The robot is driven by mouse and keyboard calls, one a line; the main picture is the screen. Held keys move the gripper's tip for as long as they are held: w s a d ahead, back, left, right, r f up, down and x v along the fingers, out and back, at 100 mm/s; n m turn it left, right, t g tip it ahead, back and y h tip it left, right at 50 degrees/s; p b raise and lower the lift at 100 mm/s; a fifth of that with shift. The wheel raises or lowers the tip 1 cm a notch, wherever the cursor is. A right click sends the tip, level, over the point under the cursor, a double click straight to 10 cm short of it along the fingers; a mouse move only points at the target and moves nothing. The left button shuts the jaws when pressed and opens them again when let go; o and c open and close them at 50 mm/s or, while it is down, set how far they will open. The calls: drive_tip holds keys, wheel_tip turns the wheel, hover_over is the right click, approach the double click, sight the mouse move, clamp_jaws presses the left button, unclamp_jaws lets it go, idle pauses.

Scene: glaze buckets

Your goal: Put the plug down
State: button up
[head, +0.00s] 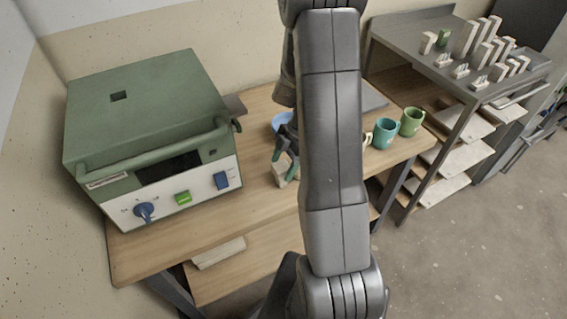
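A small pale block (281,173), which looks like the plug, shows low between the fingers of my gripper (285,158). The gripper points down over the wooden table (232,207), left of my arm link. Its greenish fingertips lie on either side of the block and seem closed on it. Whether the block touches the table top is hard to tell. My arm link hides the area just right of the gripper.
A blue dish (282,121) sits behind the gripper. A teal mug (386,133) and a green mug (411,121) stand at right, near a grey shelf (404,45) with pale blocks.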

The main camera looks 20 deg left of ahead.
drive_tip(key=shift+r+p, duration=0.2)
drive_tip(key=shift+p, duration=0.1)
drive_tip(key=b+v, duration=0.1)
drive_tip(key=v, duration=1)
drive_tip(key=shift+w+r+b, duration=0.15)
drive_tip(key=shift+r+b, duration=0.15)
drive_tip(key=shift+r, duration=0.05)
drive_tip(key=shift+d, duration=0.1)
idle(0.7)
